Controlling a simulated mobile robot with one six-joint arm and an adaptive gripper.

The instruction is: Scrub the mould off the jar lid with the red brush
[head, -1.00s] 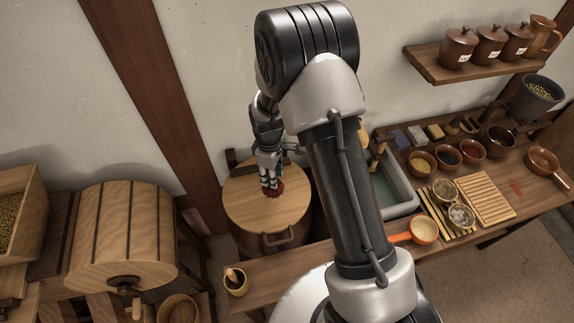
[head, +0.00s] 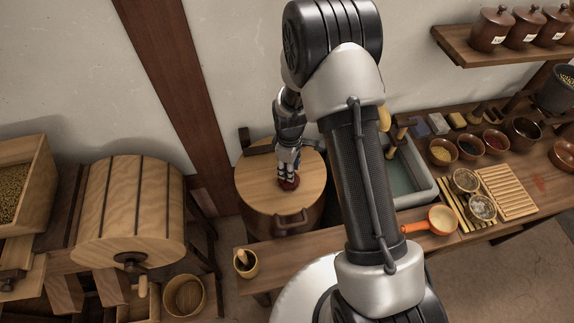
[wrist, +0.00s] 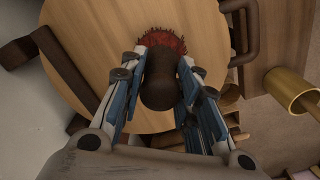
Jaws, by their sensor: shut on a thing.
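My gripper (head: 288,170) is shut on the handle of the red brush (wrist: 162,43). In the wrist view the dark brown handle sits between the fingers, with the red bristles spread beyond it over the wood. The brush also shows in the head view as a small dark red patch (head: 289,183). The round pale wooden jar lid (head: 257,190) lies on a large brown jar, and the brush is over its middle. The bristles appear to be at the lid's surface; I cannot tell contact for sure. I see no clear mould on the visible wood; the part under the brush is hidden.
A small pot with a tool (head: 246,264) stands at the near left end of the counter. A basin (head: 425,185), several bowls and an orange-handled pan (head: 441,220) are to the right. A wooden drum (head: 130,215) is left of the jar. The wall is close behind.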

